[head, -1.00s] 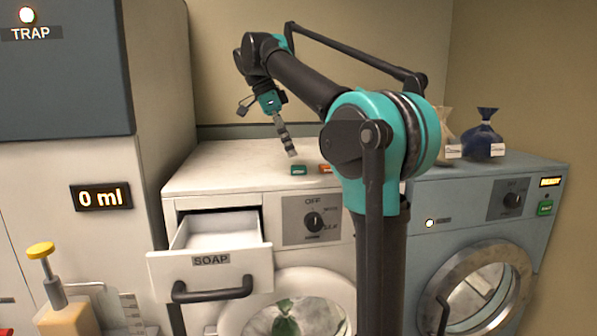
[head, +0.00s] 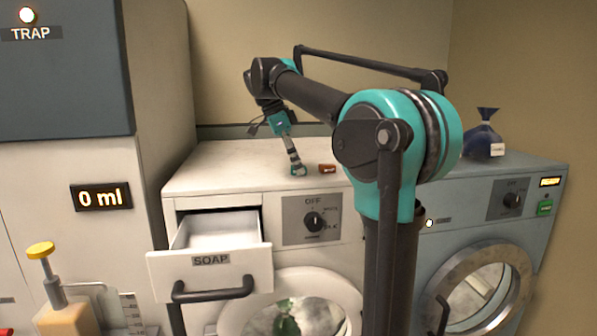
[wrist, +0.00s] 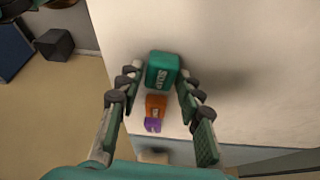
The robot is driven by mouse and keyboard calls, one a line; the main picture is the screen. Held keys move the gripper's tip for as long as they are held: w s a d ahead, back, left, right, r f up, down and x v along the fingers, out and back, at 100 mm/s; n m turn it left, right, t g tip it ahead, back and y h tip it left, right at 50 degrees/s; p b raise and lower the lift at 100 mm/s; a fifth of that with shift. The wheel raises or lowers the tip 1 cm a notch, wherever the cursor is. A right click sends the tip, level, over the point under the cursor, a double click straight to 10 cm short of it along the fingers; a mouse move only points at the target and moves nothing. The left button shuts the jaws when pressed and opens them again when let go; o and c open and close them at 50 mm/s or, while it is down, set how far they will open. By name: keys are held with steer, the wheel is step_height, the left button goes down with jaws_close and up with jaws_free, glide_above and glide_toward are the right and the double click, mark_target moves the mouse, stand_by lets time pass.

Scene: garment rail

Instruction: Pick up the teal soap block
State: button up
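The teal soap block (wrist: 162,70) lies on the white top of the washing machine, its "SOAP" label showing in the wrist view. In the head view my gripper (head: 296,170) is lowered right over it, and the fingers mostly hide the block. In the wrist view my gripper (wrist: 160,82) is open, with one finger on each side of the block. A narrow gap seems to show beside the block; I cannot tell whether either fingertip touches it.
An orange block (head: 327,169) lies close to the right of the teal one. A purple piece (wrist: 153,125) shows near it in the wrist view. The soap drawer (head: 211,262) stands open below. A dark blue bag (head: 483,138) stands on the right-hand machine.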

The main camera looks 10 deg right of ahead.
steer(key=c, duration=0.5)
steer(key=shift+o, duration=0.2)
steer(key=shift+r, duration=0.15)
step_height(320, 180, up, 20)
